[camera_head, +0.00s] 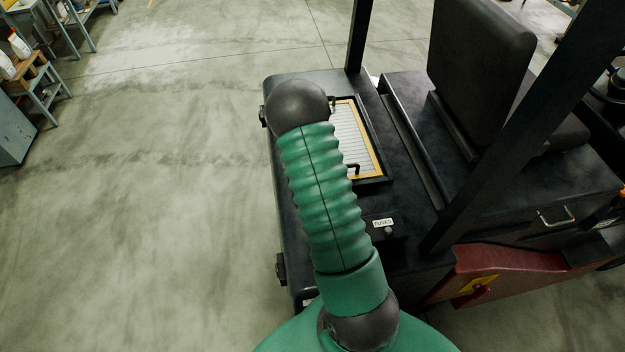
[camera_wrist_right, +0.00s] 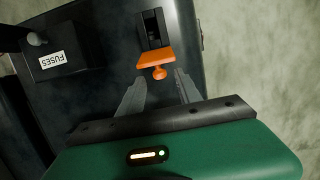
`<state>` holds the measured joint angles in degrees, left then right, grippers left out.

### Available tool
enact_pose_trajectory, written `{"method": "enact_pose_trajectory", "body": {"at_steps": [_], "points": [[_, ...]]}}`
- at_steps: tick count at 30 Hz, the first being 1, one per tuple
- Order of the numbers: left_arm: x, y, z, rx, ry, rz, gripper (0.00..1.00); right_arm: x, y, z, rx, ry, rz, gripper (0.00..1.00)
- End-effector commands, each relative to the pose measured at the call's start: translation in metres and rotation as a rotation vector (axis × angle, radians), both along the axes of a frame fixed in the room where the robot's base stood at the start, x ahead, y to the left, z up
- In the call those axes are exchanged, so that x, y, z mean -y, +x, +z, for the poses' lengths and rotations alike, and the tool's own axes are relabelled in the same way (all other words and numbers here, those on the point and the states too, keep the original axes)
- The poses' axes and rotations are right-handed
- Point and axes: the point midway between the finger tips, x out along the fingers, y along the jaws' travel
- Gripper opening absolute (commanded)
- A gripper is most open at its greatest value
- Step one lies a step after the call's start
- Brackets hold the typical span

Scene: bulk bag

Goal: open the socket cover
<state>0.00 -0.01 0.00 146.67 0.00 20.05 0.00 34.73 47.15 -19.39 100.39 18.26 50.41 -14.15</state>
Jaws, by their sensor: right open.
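The socket cover (camera_wrist_right: 155,57) is an orange flap with a small round knob, in the right wrist view. It sits at the lower end of a black recessed housing (camera_wrist_right: 152,29) on the dark vehicle panel. My right gripper (camera_wrist_right: 159,78) is open, with its two grey fingers on either side of the knob in the picture. I cannot tell whether the fingers touch it. In the head view my green right arm hides the cover and the right gripper. My left gripper is in neither view.
A yellow-framed panel (camera_head: 355,137) lies beyond. A black seat (camera_head: 480,65) and dark posts stand to the right. Open concrete floor (camera_head: 150,200) lies to the left.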

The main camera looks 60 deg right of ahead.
Motion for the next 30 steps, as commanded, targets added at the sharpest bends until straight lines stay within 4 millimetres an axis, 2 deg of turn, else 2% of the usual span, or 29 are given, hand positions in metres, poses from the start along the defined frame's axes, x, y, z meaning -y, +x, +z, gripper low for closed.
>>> {"method": "enact_pose_trajectory", "body": {"at_steps": [1,9,15,19,30], "points": [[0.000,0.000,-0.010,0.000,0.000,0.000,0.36,0.004,0.005,0.009,0.007,-0.006,0.002,0.41],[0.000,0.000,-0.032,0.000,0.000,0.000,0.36,0.019,0.018,0.086,0.005,-0.005,0.002,0.41],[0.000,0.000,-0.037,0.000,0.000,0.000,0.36,0.026,0.023,0.121,0.001,-0.001,0.001,0.41],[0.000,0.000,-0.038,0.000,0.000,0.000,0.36,0.027,0.024,0.128,-0.001,0.001,0.000,0.41],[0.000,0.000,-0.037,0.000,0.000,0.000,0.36,0.026,0.024,0.128,0.000,0.000,0.001,0.41]]}}
